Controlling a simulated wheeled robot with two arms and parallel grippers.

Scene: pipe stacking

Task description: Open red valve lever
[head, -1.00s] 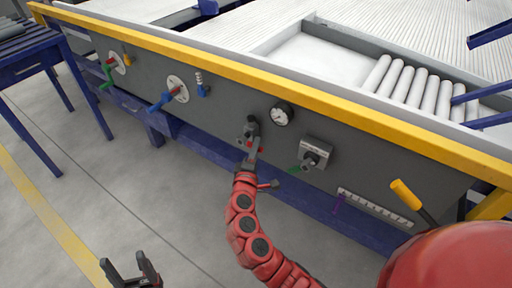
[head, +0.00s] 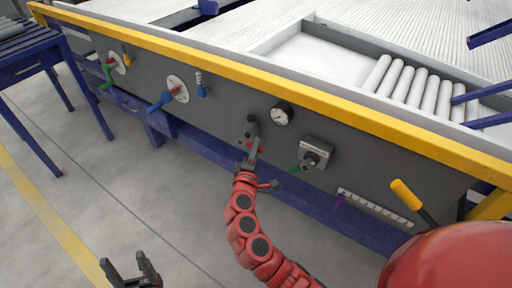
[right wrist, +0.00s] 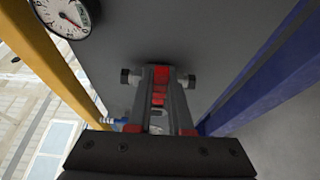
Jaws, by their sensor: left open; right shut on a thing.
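The red valve lever (right wrist: 158,88) shows as a red strip between the two fingers of my right gripper (right wrist: 158,100) in the right wrist view. In the head view my right gripper (head: 253,146) is at the grey panel, shut on the lever and hiding most of it. Small red bits of the valve (head: 242,144) show beside the fingers. My left gripper (head: 132,274) is open and empty over the floor at the bottom left, well away from the panel.
A round gauge (head: 281,114) sits just right of the valve, with a grey switch box (head: 316,152) further right. Blue (head: 170,98) and green (head: 107,72) valve handles are on the left. A yellow rail (head: 230,74) runs above the panel, and a blue beam (head: 205,146) below.

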